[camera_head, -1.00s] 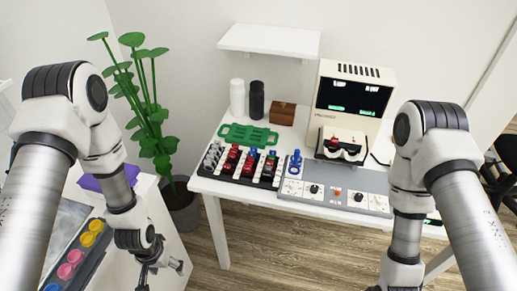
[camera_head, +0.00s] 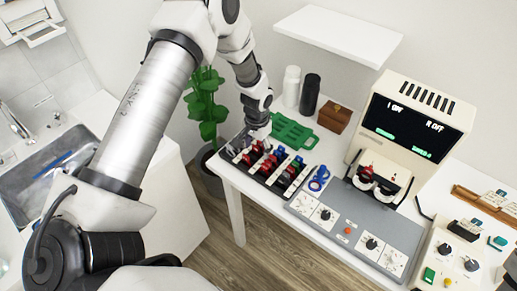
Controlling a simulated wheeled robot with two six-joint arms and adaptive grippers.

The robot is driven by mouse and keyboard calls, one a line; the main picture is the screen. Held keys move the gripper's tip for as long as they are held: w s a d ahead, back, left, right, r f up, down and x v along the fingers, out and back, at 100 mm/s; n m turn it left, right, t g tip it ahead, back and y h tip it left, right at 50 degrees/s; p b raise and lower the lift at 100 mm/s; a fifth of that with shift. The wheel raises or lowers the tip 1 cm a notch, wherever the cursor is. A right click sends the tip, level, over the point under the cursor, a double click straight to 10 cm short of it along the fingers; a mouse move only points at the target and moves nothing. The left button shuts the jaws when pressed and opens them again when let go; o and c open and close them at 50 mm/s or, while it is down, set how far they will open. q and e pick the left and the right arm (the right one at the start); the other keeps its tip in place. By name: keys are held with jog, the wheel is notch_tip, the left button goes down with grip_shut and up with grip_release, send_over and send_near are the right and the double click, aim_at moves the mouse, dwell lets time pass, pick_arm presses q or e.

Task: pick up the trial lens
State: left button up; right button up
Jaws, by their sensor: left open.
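Several trial lenses with red, blue and grey rims stand in rows in a black and white rack (camera_head: 250,173) at the table's left end. A blue-rimmed trial lens (camera_head: 319,178) stands apart from the rack, beside the grey console. I cannot tell which lens the task means. My left gripper (camera_head: 257,134) is open above the rack's back left part, close to the lenses. Its fingers are small and partly blend with the lenses, so I cannot tell whether they touch one. My right gripper is out of view.
A green tray with handles (camera_head: 294,132) lies behind the rack. A white bottle (camera_head: 291,87), a black bottle (camera_head: 310,94) and a brown box (camera_head: 335,117) stand behind it. A cream display machine (camera_head: 420,115) and grey console (camera_head: 350,232) occupy the right. A white shelf (camera_head: 338,36) hangs above.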

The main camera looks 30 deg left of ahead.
pick_arm(q)
jog(key=shift+a+f, duration=0.1)
jog(key=shift+f, duration=0.05)
jog(key=shift+a, duration=0.1)
jog(key=shift+s, duration=0.2)
jog(key=c, duration=0.7)
jog(key=shift+w, duration=0.1)
jog(key=shift+c, duration=0.6)
